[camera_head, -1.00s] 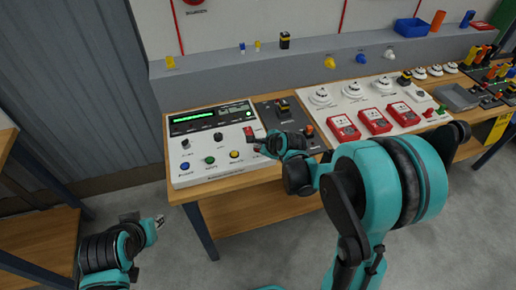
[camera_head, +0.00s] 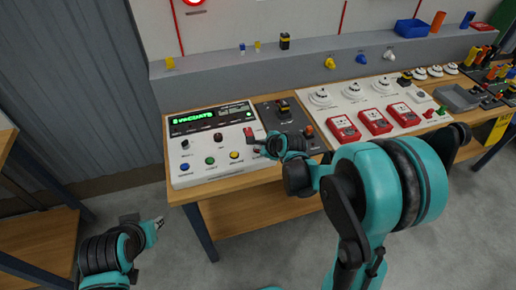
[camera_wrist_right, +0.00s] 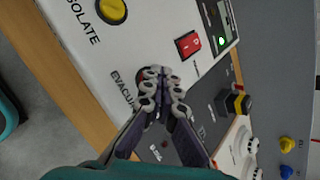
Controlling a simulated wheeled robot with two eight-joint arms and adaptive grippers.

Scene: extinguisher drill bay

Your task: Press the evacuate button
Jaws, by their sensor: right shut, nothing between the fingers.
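The evacuate button (camera_wrist_right: 141,74) shows in the right wrist view as a red rim beside the "EVACUATE" lettering, mostly hidden behind my fingertips. My right gripper (camera_wrist_right: 160,74) is shut and empty, its tips over the button; whether they touch it is hard to see. In the head view the right gripper (camera_head: 260,148) is at the lower right corner of the white control panel (camera_head: 208,173) and covers the button. The panel's display (camera_head: 210,118) reads "EVACUATE" in green. My left gripper (camera_head: 153,226) hangs low at the left, away from the bench; its fingers are too small to judge.
A red switch (camera_wrist_right: 188,44) sits close to my right fingertips. A dark panel (camera_head: 283,117) with knobs stands to the right. A red wall lamp (camera_head: 194,2) glows.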

